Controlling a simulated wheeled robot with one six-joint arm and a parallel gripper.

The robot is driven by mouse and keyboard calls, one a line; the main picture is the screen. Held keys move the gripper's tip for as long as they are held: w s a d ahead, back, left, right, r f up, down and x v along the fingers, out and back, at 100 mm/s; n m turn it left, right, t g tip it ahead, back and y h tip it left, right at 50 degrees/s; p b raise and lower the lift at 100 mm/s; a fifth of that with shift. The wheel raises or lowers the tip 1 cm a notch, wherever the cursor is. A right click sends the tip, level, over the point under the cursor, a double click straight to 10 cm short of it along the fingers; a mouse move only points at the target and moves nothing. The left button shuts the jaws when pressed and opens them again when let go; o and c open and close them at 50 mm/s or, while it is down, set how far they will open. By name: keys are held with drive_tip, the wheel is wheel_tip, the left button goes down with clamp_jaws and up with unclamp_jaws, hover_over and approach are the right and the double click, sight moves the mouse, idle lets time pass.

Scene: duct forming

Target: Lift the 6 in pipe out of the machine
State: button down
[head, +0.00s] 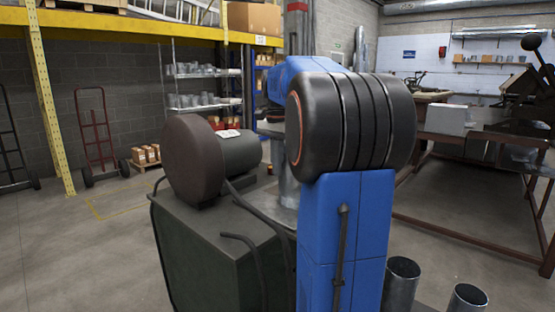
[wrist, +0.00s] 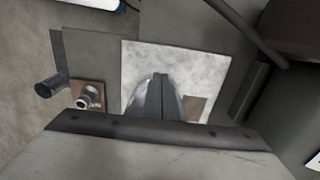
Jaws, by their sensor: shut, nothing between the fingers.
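In the wrist view my gripper (wrist: 162,88) shows as two dark fingers closed together, with nothing between them. A shiny grey metal surface with a rounded outline, seemingly the pipe (wrist: 141,98), shows behind and beside the fingers; they hide its middle. I cannot tell whether they touch it. In the head view an upright galvanized pipe (head: 285,188) stands behind the dark green machine (head: 225,245), partly hidden by my blue arm. Its size cannot be read. My gripper is hidden in the head view.
A dark motor drum (head: 195,160) and bent dark hoses sit on the machine. Two open-topped metal pipes (head: 402,275) (head: 467,298) stand at the lower right. A brown-framed bench (head: 470,150) is on the right.

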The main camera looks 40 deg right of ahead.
sight(288, 198)
drive_tip(key=d+f, duration=0.4)
drive_tip(key=f, duration=0.1)
drive_tip(key=shift+w+f, duration=0.15)
drive_tip(key=shift+f, duration=0.05)
idle(0.5)
drive_tip(key=shift+d, duration=0.9)
drive_tip(key=shift+w+a, duration=0.1)
